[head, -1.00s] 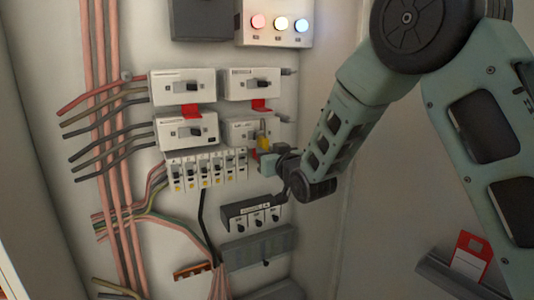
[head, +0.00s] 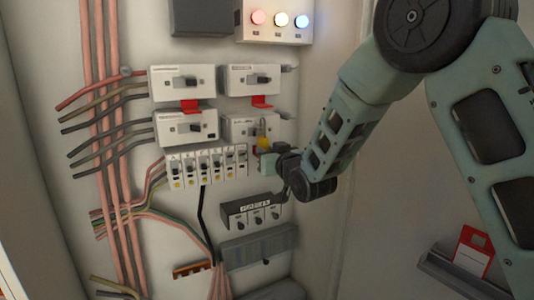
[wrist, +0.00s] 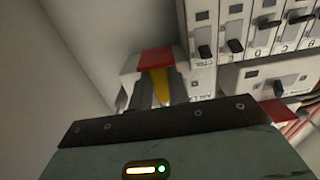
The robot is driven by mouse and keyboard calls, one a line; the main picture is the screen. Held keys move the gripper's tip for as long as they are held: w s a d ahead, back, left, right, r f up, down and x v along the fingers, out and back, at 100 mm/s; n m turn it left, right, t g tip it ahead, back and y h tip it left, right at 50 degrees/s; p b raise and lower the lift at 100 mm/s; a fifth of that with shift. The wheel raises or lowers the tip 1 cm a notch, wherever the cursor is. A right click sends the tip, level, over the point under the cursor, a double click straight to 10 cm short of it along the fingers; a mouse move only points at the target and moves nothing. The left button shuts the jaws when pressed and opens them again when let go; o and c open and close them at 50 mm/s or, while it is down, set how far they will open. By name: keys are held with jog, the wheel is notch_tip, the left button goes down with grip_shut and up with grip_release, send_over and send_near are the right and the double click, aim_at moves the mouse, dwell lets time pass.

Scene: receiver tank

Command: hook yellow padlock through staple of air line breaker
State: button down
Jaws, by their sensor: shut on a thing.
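The yellow padlock (head: 262,142) is upright at the lower right breaker (head: 236,128), beside its red staple. In the wrist view the padlock (wrist: 160,84) stands between my fingertips, close against the red staple (wrist: 155,60). My gripper (head: 268,158) is shut on the padlock, and in the wrist view its fingers (wrist: 153,97) flank the yellow body.
Three other breakers sit left and above, including the upper right one (head: 248,79). A row of small breakers (head: 207,166) is just left of my gripper, and a dark switch box (head: 250,213) is below. A red card (head: 471,250) stands in a holder at right.

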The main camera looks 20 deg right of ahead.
jog(key=c, duration=1.3)
grip_release()
jog(key=shift+o, duration=0.2)
jog(key=s+d+b, duration=0.3)
jog(key=s+b, duration=0.6)
jog(key=s, duration=0.8)
jog(key=shift+d, duration=0.2)
